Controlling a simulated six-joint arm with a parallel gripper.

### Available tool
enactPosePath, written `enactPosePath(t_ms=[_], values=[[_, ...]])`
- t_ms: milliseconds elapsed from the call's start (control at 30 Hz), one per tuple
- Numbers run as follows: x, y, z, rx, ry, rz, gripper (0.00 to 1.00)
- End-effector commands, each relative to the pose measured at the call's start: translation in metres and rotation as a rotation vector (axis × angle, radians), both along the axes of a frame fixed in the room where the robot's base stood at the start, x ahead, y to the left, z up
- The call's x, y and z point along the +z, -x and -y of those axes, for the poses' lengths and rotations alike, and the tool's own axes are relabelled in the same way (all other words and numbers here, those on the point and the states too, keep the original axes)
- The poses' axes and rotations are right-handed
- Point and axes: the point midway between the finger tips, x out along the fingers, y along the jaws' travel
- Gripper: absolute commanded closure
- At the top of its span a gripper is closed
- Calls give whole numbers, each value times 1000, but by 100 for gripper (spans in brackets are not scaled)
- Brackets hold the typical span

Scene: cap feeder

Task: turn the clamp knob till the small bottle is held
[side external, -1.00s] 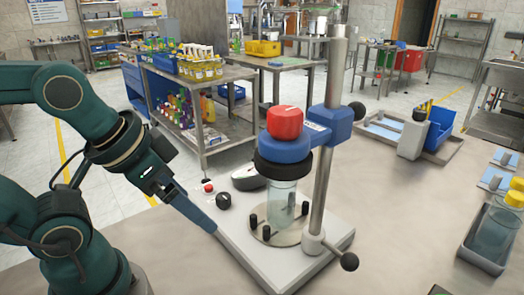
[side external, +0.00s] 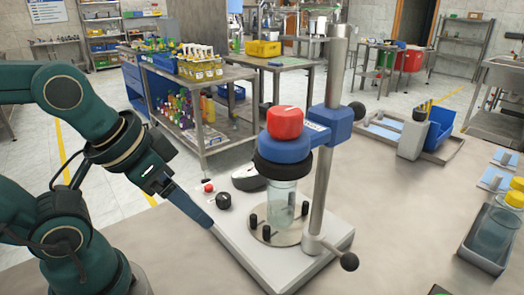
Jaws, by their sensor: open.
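The small clear bottle (side external: 283,203) stands upright on a round plate (side external: 262,233) among short black pegs (side external: 267,233). Its top is hidden by the black ring (side external: 282,168) under the blue head with its red top (side external: 285,122). I cannot tell whether the pegs touch the bottle. A black round knob (side external: 224,200), which looks like the clamp knob, sits at the left of the pale base (side external: 272,273). My gripper (side external: 209,224) is open and points down beside this knob, slightly left and on the near side, apparently holding nothing.
A red button (side external: 208,188) sits just behind the knob. A steel column (side external: 322,190) rises right of the bottle, with a black ball handle (side external: 349,262) low down. A tray with yellow-capped bottles (side external: 488,245) stands at the right. The table between is clear.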

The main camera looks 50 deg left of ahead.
Motion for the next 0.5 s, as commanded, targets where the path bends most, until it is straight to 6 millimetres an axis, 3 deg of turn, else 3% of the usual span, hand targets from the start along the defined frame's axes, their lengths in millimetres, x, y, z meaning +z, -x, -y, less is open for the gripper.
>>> enactPosePath(t_ms=[167, 500], values=[[14, -8, -1, 168, 88, 9, 26], [28, -61, -26, 687, 265, -114, 26]])
